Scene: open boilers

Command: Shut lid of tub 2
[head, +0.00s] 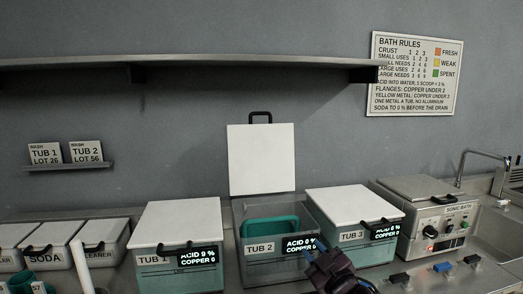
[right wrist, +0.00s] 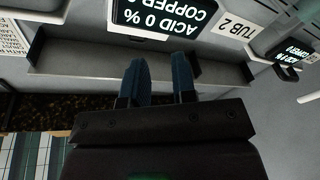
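Tub 2 (head: 266,273) stands open between tubs 1 and 3, with a teal basket (head: 268,226) inside. Its white lid (head: 261,160) stands upright at the back, with a black handle (head: 260,116) on its top edge. My right gripper (head: 315,245) is in front of the tub's right front corner, below the lid and partly over the display. In the right wrist view its two blue fingers (right wrist: 158,62) are apart with nothing between them. Tub 2's label (right wrist: 236,25) and a display (right wrist: 165,14) show upside down there. My left gripper is not in view.
Tub 1 (head: 178,220) and tub 3 (head: 350,205) have their lids down. The sonic bath (head: 437,228) is at right. A shelf (head: 190,62) runs along the wall above the raised lid. Soda and cleaner bins (head: 45,237) are at left.

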